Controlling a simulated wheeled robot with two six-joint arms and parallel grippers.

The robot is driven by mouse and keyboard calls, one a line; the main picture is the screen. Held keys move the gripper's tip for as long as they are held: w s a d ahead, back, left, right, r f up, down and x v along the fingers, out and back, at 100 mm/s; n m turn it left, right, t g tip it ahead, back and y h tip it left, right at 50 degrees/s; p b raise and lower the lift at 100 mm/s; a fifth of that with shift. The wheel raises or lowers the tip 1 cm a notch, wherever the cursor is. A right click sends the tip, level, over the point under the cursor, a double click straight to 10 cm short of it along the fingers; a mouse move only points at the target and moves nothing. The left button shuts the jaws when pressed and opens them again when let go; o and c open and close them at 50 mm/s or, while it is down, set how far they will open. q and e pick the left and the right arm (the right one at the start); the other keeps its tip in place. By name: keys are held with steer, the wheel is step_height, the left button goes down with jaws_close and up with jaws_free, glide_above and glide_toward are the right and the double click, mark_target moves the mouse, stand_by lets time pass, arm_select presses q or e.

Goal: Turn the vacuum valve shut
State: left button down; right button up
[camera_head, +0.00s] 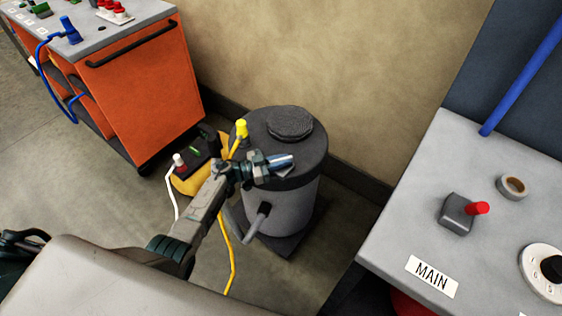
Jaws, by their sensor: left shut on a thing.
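My left gripper (259,165) reaches in from the lower left, over the near rim of a grey cylindrical canister (283,208). It is shut on a small bluish metal piece (282,161), which looks like the vacuum valve's handle; the fingers hide much of it and its turn angle cannot be told. A yellow plug (241,128) with a yellow hose stands by the canister's left rim, just behind my gripper. My right gripper is not in view.
An orange cart (150,90) stands at upper left. A yellow-and-black unit (192,180) with a white-capped plug sits left of the canister. A grey bench (410,230) marked MAIN, with a red-tipped switch (477,208) and tape roll (512,187), is at right.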

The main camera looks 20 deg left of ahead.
arm_select(q)
steer(key=shift+m+g, duration=0.3)
steer(key=shift+g, duration=0.1)
steer(key=c, duration=1.4)
jaws_free()
steer(key=shift+c, duration=0.2)
steer(key=shift+b+v, duration=0.55)
steer(key=shift+v, duration=3.15)
steer(key=shift+o, duration=0.3)
steer(key=shift+f, duration=0.15)
